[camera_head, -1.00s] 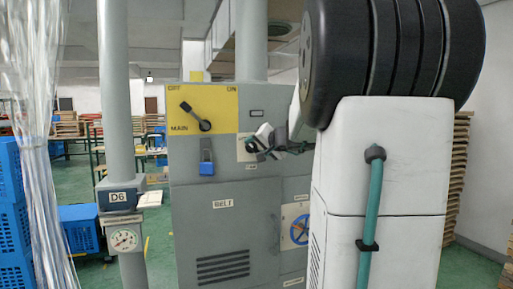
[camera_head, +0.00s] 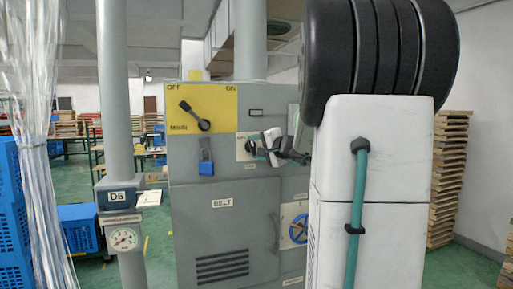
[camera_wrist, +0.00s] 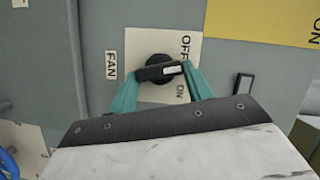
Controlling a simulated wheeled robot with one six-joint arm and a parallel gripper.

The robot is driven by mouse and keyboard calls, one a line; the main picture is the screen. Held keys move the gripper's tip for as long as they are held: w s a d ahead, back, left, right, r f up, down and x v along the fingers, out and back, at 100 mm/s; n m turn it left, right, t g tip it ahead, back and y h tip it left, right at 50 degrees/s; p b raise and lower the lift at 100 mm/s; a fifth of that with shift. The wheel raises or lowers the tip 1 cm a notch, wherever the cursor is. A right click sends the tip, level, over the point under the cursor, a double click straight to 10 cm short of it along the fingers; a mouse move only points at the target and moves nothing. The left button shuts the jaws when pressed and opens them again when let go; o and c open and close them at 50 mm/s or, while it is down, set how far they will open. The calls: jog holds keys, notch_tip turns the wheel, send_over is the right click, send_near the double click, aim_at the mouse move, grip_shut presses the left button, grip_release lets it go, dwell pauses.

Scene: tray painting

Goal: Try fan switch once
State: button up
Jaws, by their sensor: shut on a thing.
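The fan switch is a black round knob (camera_wrist: 158,72) with a raised bar on a cream plate (camera_wrist: 190,48). In the wrist view the bar lies nearly level, and its white mark is at the right end, between the OFF and ON lettering. A FAN label (camera_wrist: 111,65) is beside the plate. My gripper (camera_wrist: 160,76) has its teal fingers on both sides of the knob's bar, shut on it. In the head view my gripper (camera_head: 262,148) is at the cabinet's small cream plate (camera_head: 242,143) and hides much of the switch.
The grey cabinet (camera_head: 235,225) also carries a yellow MAIN panel (camera_head: 222,98) with a black lever (camera_head: 195,115), a blue padlock (camera_head: 206,163) and a blue handwheel (camera_head: 299,229). A grey D6 post (camera_head: 117,160) with a gauge (camera_head: 124,238) stands at left.

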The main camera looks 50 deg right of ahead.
jog(key=m+t, duration=0.1)
jog(key=m, duration=0.3)
jog(key=m+t+h, duration=0.1)
jog(key=m, duration=0.3)
jog(key=f+m+t+h, duration=0.1)
jog(key=m, duration=0.3)
jog(key=shift+w+a+f+t, duration=0.1)
jog(key=shift+a+t, duration=0.05)
jog(key=shift+t, duration=0.15)
jog(key=shift+m, duration=0.4)
jog(key=o, duration=1)
jog(key=v, duration=0.7)
jog(key=shift+s+a+f, duration=0.2)
jog(key=shift+s+f, duration=0.05)
jog(key=shift+s, duration=0.05)
